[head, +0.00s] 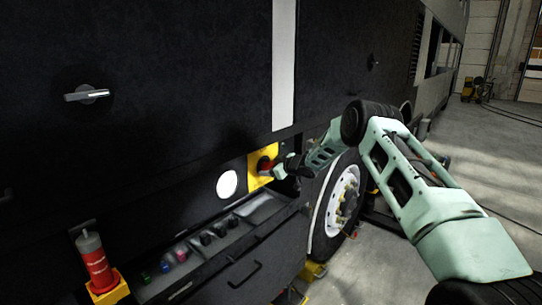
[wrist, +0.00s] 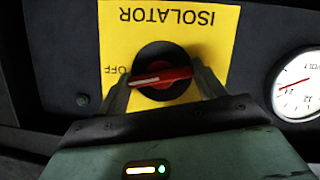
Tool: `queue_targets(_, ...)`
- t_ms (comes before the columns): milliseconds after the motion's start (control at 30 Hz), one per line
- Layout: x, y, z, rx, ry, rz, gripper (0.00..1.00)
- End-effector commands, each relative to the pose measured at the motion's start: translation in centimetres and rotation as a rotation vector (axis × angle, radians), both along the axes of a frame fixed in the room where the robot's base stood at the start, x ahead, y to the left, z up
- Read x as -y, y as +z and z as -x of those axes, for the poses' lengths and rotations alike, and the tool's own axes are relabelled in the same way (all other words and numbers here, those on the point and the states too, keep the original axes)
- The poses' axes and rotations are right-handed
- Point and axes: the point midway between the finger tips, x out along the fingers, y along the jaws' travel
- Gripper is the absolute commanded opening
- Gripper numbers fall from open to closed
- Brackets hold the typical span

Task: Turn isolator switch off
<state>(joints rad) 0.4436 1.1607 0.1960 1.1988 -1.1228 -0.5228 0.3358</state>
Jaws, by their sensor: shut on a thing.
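The isolator switch has a red handle (wrist: 165,78) on a black round base (wrist: 160,57), on a yellow plate (wrist: 215,40) marked ISOLATOR. The plate appears upside down in the wrist view, with an OFF mark at the left. The handle lies nearly level there, and its white line points left, toward the OFF side. My gripper (wrist: 161,80) is shut on the handle, with one finger at each end. In the head view, my gripper (head: 281,164) reaches the yellow plate (head: 257,182) from the right and partly hides the red handle (head: 264,165).
A round gauge (wrist: 298,86) sits beside the plate; it looks bright white in the head view (head: 227,184). Below is an open drawer (head: 215,250) with several small items. A red bottle (head: 95,262) stands at lower left. A wheel (head: 342,200) is below my arm.

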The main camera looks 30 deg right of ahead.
Motion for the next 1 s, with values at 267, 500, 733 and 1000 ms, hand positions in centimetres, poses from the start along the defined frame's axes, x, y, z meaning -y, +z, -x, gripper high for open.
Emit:
queue_targets(267,0.1,0.26,-0.03,-0.062,0.002,-0.17,0.45)
queue_targets(500,0.12,0.12,-0.08,-0.089,0.001,-0.251,0.45)
queue_targets(733,0.12,0.04,-0.08,-0.099,0.0,-0.277,0.45)
queue_targets(1000,0.12,0.01,-0.08,-0.099,0.0,-0.279,0.45)
